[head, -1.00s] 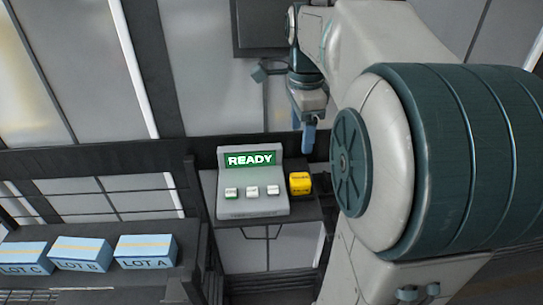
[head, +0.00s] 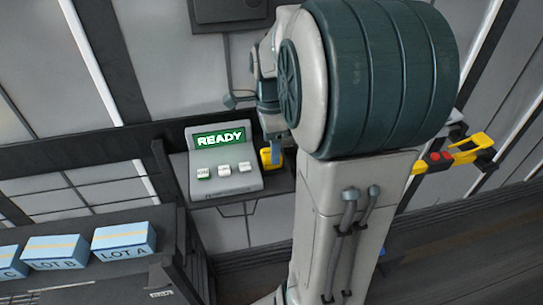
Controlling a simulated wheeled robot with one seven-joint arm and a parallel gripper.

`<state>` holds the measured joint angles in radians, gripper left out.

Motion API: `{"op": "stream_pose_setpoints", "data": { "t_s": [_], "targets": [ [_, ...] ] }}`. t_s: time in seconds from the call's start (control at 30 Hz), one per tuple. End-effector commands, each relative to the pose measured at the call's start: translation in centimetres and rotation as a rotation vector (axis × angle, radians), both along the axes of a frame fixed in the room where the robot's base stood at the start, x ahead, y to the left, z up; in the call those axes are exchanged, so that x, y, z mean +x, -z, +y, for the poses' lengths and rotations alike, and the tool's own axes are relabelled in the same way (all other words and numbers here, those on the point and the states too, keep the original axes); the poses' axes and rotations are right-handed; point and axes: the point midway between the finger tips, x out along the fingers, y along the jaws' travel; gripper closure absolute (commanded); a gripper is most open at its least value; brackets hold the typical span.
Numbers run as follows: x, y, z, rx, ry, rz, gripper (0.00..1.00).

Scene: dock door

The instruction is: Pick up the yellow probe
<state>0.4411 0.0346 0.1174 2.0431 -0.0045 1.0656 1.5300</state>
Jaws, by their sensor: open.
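The yellow probe (head: 265,159) is a small yellow block on the dark shelf just right of the grey console. It is partly hidden behind my gripper (head: 276,154). My gripper hangs down from the arm with its blue fingertip in front of the probe in this view. The jaws are open. Whether the fingers stand around the probe or only beside it cannot be told from here.
The grey console (head: 225,180) shows a green READY screen (head: 219,138) and three white buttons. Blue boxes marked LOT A (head: 124,239) and LOT B (head: 56,252) stand on a dark rack at lower left. A yellow handle with red parts (head: 463,147) is at right.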

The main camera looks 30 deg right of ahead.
Motion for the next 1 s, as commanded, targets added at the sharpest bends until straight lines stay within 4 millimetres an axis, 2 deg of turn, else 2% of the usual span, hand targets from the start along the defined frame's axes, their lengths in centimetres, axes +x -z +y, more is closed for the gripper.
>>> {"op": "stream_pose_setpoints", "data": {
  "t_s": [0.13, 0.37, 0.4, 0.57, 0.6, 1.0],
  "targets": [
    [0.0, 1.5, 0.0, 0.000, 0.000, 0.000, 0.33],
    [0.0, 1.7, 0.0, -0.001, 0.000, -0.002, 0.33],
    [0.0, 1.7, 0.0, -0.001, 0.000, -0.002, 0.35],
    [0.0, 1.7, 0.0, -0.001, -0.001, -0.002, 0.80],
    [0.0, 1.7, 0.0, -0.001, 0.000, -0.002, 0.85],
    [0.1, 1.0, 0.0, -0.002, -0.001, -0.005, 0.85]
  ]
}}
